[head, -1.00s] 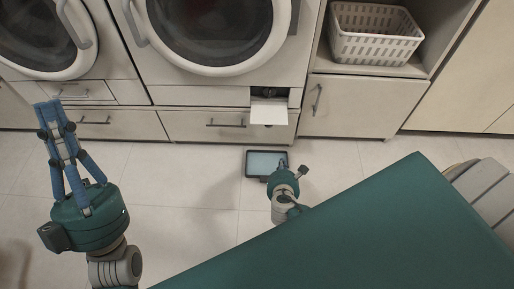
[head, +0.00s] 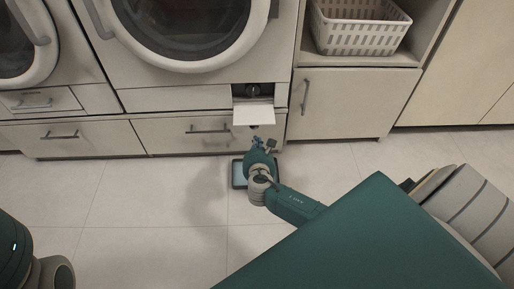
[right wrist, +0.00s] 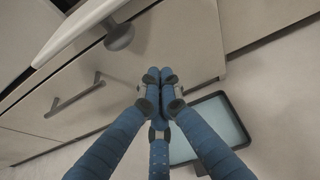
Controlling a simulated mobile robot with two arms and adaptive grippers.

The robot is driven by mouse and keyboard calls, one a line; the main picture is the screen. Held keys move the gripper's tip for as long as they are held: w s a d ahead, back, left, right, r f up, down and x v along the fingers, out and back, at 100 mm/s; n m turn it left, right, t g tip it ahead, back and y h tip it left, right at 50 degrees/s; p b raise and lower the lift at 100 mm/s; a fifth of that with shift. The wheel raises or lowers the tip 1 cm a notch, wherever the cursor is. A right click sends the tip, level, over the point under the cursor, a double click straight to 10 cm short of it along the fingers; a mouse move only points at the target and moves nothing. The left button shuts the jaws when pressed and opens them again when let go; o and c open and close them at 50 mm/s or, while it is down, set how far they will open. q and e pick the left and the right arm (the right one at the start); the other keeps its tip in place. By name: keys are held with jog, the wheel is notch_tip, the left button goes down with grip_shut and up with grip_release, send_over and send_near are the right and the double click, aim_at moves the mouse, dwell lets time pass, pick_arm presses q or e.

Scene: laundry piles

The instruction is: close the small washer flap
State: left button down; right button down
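The small washer flap (head: 254,115) is a white panel under the middle washer. It stands folded down and out from a dark opening (head: 253,91) with a round part inside. In the right wrist view the flap (right wrist: 84,27) crosses the upper left, beside a grey round knob (right wrist: 119,37). My right gripper (head: 259,143) is low in front of the drawer, just below the flap and apart from it. Its blue fingertips (right wrist: 160,76) are together with nothing between them. Only a teal part of my left arm shows at the lower left; its fingers are out of view.
A dark-rimmed tray with a pale blue inside (right wrist: 218,118) lies on the floor under my right gripper. A drawer with a dark handle (head: 208,130) is left of the flap. A cabinet (head: 350,104) and a white basket (head: 360,30) are at the right. Floor at left is clear.

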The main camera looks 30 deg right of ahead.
aim_at(254, 118)
jog(key=shift+s+r, duration=0.1)
jog(key=shift+r, duration=1.9)
jog(key=shift+a+r+p, duration=0.1)
jog(key=shift+r+p, duration=0.1)
jog(key=shift+p, duration=0.25)
